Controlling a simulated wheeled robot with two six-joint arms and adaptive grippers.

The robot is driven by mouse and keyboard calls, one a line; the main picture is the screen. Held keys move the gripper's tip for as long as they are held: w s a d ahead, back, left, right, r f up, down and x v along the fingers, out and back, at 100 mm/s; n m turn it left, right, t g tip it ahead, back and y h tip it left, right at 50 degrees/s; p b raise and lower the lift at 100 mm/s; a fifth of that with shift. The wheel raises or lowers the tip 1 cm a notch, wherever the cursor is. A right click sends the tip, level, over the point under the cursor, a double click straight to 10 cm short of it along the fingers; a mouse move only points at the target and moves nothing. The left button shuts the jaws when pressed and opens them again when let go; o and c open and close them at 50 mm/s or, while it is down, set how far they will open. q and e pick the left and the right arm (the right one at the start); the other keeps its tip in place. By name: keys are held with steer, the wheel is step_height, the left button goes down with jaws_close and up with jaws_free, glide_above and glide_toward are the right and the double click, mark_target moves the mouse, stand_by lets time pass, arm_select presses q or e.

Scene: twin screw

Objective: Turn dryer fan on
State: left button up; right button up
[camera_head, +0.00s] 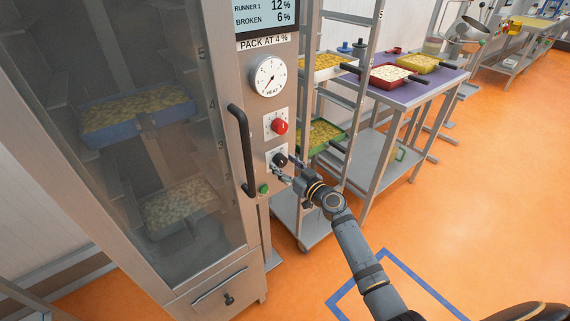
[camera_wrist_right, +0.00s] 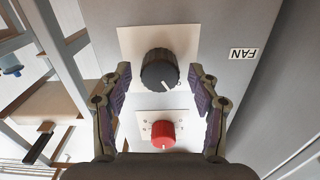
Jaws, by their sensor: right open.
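The dryer (camera_head: 187,290) is a tall steel cabinet with a glass door at the left of the head view. On its front panel are a red knob (camera_head: 279,126) and, below it, a black knob (camera_head: 279,159). My right gripper (camera_head: 286,167) is open in front of the black knob. In the right wrist view, the black ridged knob (camera_wrist_right: 160,70) with a white pointer line sits between and just beyond the open fingers (camera_wrist_right: 160,85). A FAN label (camera_wrist_right: 243,54) is beside it, and the red knob (camera_wrist_right: 163,133) is nearer. My left gripper is not in view.
A heat dial (camera_head: 268,76) and display (camera_head: 265,14) are above the knobs. A green button (camera_head: 263,189) is below, and the black door handle (camera_head: 241,150) is to the left. A rack with trays (camera_head: 322,135) stands close at the right. Orange floor (camera_head: 480,180) is clear further right.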

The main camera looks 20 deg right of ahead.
steer(key=c, duration=1.2)
steer(key=shift+f+m, duration=0.1)
steer(key=shift+m, duration=0.2)
steer(key=shift+m+b, duration=0.55)
steer(key=shift+m, duration=0.45)
steer(key=m, duration=0.2)
steer(key=shift+m+b, duration=0.3)
steer(key=m, duration=0.3)
steer(key=shift+m, duration=1.8)
